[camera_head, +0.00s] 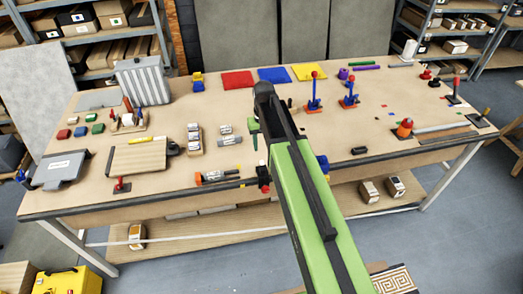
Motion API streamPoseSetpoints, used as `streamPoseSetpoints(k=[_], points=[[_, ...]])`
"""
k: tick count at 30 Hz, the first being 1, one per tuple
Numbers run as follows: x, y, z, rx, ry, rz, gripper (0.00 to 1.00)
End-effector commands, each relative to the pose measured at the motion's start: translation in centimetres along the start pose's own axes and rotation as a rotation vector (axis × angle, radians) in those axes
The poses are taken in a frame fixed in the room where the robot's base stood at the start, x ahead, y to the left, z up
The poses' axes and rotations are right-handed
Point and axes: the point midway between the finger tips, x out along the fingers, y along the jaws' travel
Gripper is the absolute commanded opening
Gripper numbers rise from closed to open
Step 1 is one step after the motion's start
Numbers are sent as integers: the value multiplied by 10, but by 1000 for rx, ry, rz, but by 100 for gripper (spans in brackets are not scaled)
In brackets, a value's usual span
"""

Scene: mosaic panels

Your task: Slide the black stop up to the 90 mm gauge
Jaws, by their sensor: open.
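My green and black arm (305,225) reaches up from the bottom edge across the middle of the bench. Its dark far end (263,90) is over the bench, and I cannot make out any gripper fingers. A small black block (360,150), possibly the black stop, lies near the front edge of the bench, right of my arm and apart from it. I cannot pick out the 90 mm gauge; no size marking is readable. My arm hides part of the bench middle.
The wooden bench (400,85) carries many things. Red-topped blue clamps (314,95) stand right of my arm. A grey bar (440,127) lies at the right beside an orange cone-shaped piece (404,128). A cutting board (137,157) and grey device (62,168) are at left.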

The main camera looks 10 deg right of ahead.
Motion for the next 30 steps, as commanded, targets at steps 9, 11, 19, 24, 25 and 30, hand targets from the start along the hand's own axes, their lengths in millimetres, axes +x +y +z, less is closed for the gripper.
streamPoseSetpoints(k=[9,11,19,24,25,30], points=[[-12,-1,-7,-1,0,0,45],[-8,-1,-7,-1,0,0,45],[32,-1,-7,-2,0,0,45],[67,-2,-7,-2,0,0,45],[73,-2,-7,-2,0,0,45],[107,-2,-7,-2,0,0,45]])
